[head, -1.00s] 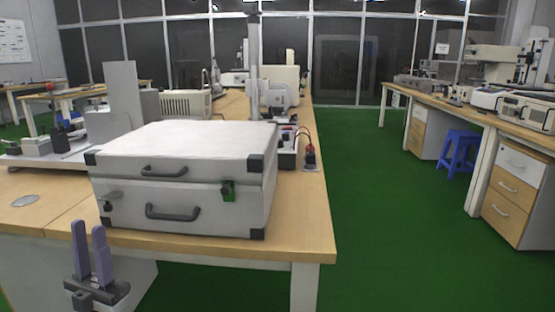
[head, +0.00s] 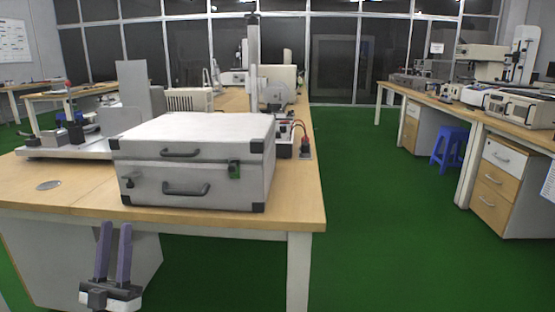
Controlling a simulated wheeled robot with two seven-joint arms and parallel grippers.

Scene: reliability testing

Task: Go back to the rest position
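My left gripper (head: 115,228) shows at the bottom left of the head view, with two purple fingers pointing up. The fingers are apart with nothing between them, so it is open and empty. It is in front of the near edge of the wooden table (head: 90,200), clear of the tabletop. A closed silver case (head: 192,165) with black corners and two handles lies on that table, beyond the gripper and not touching it. My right gripper is not in view.
Green floor (head: 375,220) is open to the right of the table. A second bench (head: 470,117) with drawers and instruments runs along the right, with a blue stool (head: 450,142) beside it. Lab equipment stands behind the case.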

